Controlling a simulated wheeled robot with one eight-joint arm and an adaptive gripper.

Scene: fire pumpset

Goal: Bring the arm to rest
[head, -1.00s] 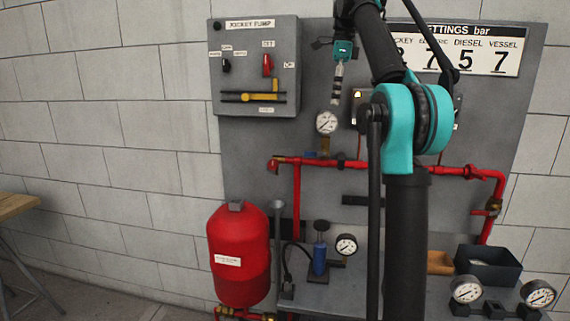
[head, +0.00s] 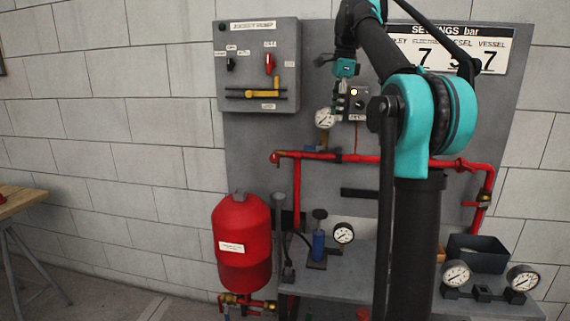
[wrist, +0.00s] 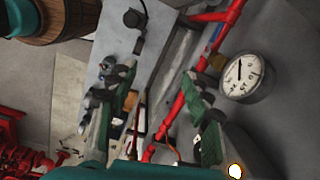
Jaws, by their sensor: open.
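My gripper (head: 343,97) hangs in front of the grey panel (head: 265,180), at the end of my teal and black arm, just above a round pressure gauge (head: 325,118). In the wrist view my gripper (wrist: 160,112) shows two green-padded fingers spread apart, with nothing held between them. The gauge (wrist: 243,77) is right of the fingers there. The red pipe (wrist: 222,35) runs behind the fingers. My arm hides part of the panel's middle and of the settings sign.
A jockey pump box (head: 258,66) with a red switch is left of my gripper. A red tank (head: 241,242) stands below it. A shelf (head: 340,283) holds a blue hand pump (head: 318,246), gauges and a dark bin (head: 478,254). A wooden table (head: 18,203) is far left.

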